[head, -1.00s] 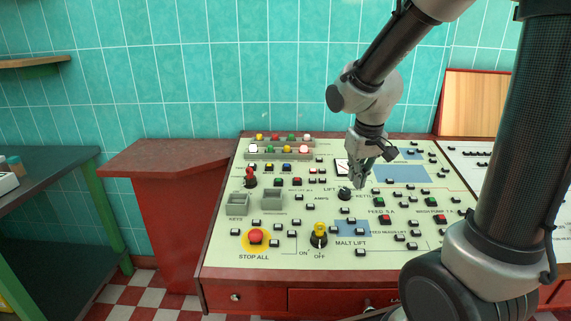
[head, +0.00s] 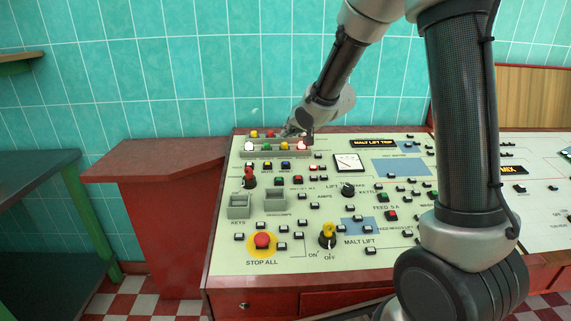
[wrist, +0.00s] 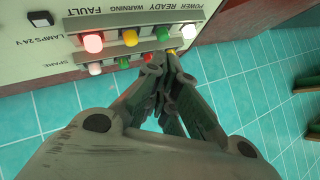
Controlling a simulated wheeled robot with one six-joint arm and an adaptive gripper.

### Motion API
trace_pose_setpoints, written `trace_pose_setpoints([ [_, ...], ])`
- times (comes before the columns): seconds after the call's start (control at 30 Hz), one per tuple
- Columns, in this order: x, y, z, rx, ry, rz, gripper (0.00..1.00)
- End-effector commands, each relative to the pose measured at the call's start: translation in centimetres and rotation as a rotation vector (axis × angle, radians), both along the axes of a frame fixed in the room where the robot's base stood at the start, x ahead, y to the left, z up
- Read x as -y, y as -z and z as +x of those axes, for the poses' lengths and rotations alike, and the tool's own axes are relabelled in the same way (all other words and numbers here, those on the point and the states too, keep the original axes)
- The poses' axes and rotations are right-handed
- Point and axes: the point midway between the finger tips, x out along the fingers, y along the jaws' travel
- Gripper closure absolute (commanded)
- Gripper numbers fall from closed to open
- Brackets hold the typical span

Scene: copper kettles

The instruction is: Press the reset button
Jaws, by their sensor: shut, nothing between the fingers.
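The slanted control panel (head: 225,262) carries many small buttons. A small blue button (head: 285,165) sits beside a yellow one (head: 267,165) in the row below the lamps; their tiny labels are too small to read surely, so I cannot tell for certain which is reset. My gripper (head: 290,132) is at the panel's back left edge, above the lamp rows and behind the blue button. In the wrist view its fingers (wrist: 168,72) are shut and empty, pointing towards the lamps. The blue button is not visible in the wrist view.
The red stop-all button (head: 262,240), yellow-handled key switch (head: 327,232) and red-handled switch (head: 249,176) stand up from the panel. A tiled wall (head: 150,90) rises behind.

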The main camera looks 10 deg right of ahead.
Motion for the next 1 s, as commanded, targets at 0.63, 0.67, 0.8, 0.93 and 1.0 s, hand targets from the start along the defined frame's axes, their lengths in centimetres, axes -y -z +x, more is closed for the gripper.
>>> trace_pose_setpoints([
  [0.63,0.2,4.3,0.8,-0.004,-0.001,-0.003,1.00],
  [0.67,0.2,4.8,0.8,-0.005,-0.001,-0.004,1.00],
  [0.8,0.3,6.5,1.2,-0.004,0.000,-0.004,1.00],
  [0.93,0.3,7.7,1.5,-0.003,-0.001,-0.003,1.00],
  [1.0,0.4,8.2,1.6,-0.002,-0.001,-0.003,1.00],
])
